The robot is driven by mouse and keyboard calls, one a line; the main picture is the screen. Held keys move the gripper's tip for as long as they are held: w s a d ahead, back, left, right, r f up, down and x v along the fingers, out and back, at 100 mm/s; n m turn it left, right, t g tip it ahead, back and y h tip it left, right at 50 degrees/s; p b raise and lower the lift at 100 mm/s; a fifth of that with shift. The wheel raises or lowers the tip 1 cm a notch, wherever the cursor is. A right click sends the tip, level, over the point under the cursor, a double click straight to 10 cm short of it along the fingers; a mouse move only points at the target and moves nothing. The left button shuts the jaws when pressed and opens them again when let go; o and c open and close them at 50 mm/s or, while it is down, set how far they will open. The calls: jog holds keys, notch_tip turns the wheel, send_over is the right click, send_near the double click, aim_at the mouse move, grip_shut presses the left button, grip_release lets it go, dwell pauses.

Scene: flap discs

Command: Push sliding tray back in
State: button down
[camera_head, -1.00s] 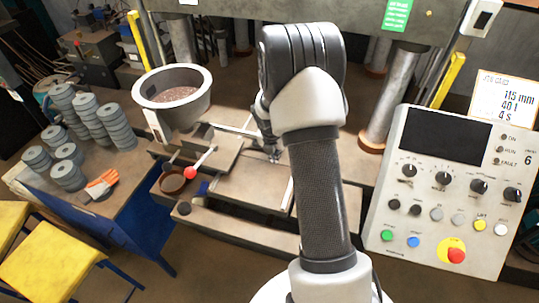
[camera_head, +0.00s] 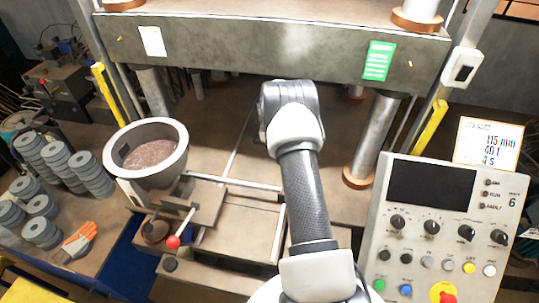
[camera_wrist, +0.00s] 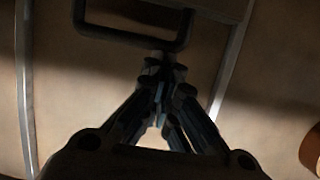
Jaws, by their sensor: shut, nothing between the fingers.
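In the wrist view, the dark U-shaped handle (camera_wrist: 130,38) of the sliding tray (camera_wrist: 218,8) shows at the top. Only a tan strip of the tray's near edge shows beyond it. My gripper (camera_wrist: 163,66) is shut and empty, its fingertips together just at the near side of the handle bar. I cannot tell whether they touch it. In the head view my own arm hides the gripper, the handle and most of the tray.
Metal rails flank the tan bed in the wrist view. In the head view a bowl of brown grains (camera_head: 150,155) and a red-knobbed lever (camera_head: 173,241) stand left. A control panel (camera_head: 440,225) stands right, and a press column (camera_head: 375,140) rises behind.

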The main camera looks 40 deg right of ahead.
jog(key=shift+w+d, duration=0.65)
jog(key=shift+d, duration=0.35)
jog(key=shift+r, duration=0.15)
jog(key=shift+w+r, duration=0.1)
jog(key=shift+r, duration=0.15)
jog(key=v, duration=0.4)
jog(key=shift+r, duration=0.2)
jog(key=s+a, duration=0.2)
jog(key=a, duration=0.1)
jog(key=s+a, duration=0.5)
jog(key=a, duration=0.2)
jog(key=shift+s, duration=0.4)
jog(key=shift+f, duration=0.1)
